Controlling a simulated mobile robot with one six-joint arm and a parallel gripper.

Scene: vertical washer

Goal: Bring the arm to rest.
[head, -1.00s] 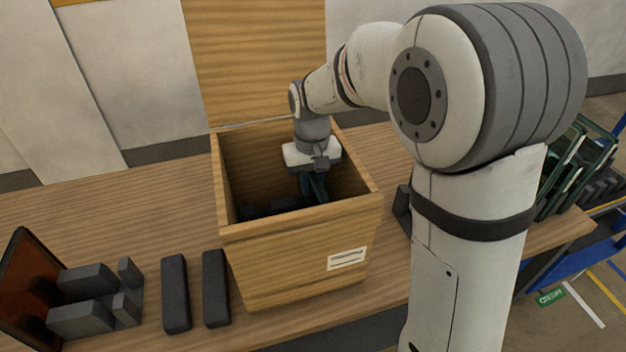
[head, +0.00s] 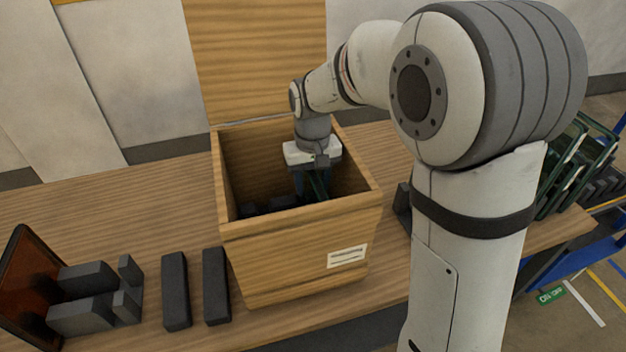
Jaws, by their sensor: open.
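My arm reaches from the right over a wooden box (head: 290,262) with its lid (head: 255,60) standing open at the back. My gripper (head: 312,188) points down inside the box, below its rim. Its fingers are open, and their tips are partly hidden by the box's front wall. Dark items (head: 270,205) lie low in the box, left of the gripper. I cannot tell whether the fingers touch anything.
The box stands on a wooden table (head: 110,215). Two dark bars (head: 175,290) and grey blocks with a reddish-brown panel (head: 28,280) are at the left. Dark green frames (head: 575,165) stand at the right. The box walls closely surround the gripper.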

